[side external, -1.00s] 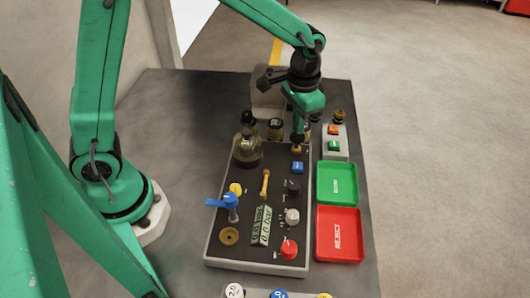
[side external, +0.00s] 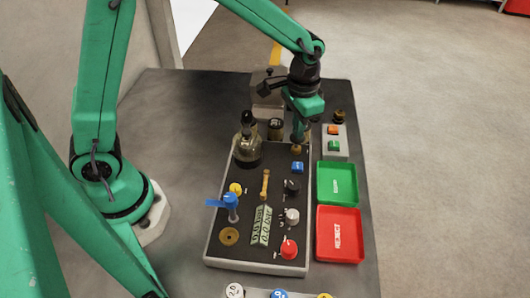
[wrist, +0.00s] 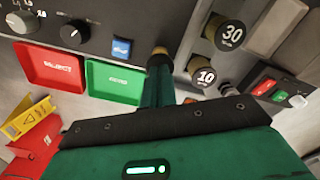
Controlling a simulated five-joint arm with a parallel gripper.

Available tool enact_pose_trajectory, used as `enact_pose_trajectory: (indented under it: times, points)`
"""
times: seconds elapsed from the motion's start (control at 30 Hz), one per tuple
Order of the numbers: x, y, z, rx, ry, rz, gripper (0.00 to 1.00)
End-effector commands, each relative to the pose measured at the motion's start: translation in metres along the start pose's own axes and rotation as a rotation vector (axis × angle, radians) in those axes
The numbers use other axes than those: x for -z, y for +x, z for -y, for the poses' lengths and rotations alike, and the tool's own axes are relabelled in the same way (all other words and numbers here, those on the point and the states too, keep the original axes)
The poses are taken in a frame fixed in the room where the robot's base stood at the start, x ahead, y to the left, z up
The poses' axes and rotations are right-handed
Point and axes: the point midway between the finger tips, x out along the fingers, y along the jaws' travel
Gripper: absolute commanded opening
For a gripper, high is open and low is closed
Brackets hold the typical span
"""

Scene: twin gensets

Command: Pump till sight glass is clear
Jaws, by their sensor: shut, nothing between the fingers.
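My gripper (side external: 298,138) is shut and empty, pointing down over the far right of the dark control panel (side external: 248,181). Its tips are at a small brass knob (side external: 297,150), seemingly touching its top. In the wrist view, the gripper (wrist: 158,72) reaches the brass knob (wrist: 159,51), which it partly hides. A glass vessel with a black top (side external: 247,148) stands at the panel's far left corner; it may be the sight glass. Its contents look brownish, but I cannot tell how clear they are. A green display (side external: 261,226) reads about 0.0.
A blue switch (side external: 297,167), dark knob (side external: 291,187), grey knob (side external: 292,216) and red knob (side external: 289,249) line the panel's right. A blue-handled valve (side external: 231,205) stands left. Green (side external: 320,198) and red (side external: 321,258) trays lie right. A button box (side external: 343,147) stands behind them.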

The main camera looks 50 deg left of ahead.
Motion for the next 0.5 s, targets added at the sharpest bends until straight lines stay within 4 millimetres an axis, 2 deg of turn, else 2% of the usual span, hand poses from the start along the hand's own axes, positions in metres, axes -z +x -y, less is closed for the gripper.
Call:
enact_pose_trajectory:
  times: [0.5]
  points:
    - [-0.001, 0.014, 0.0, 0.0, 0.0, 0.002, 0.0]
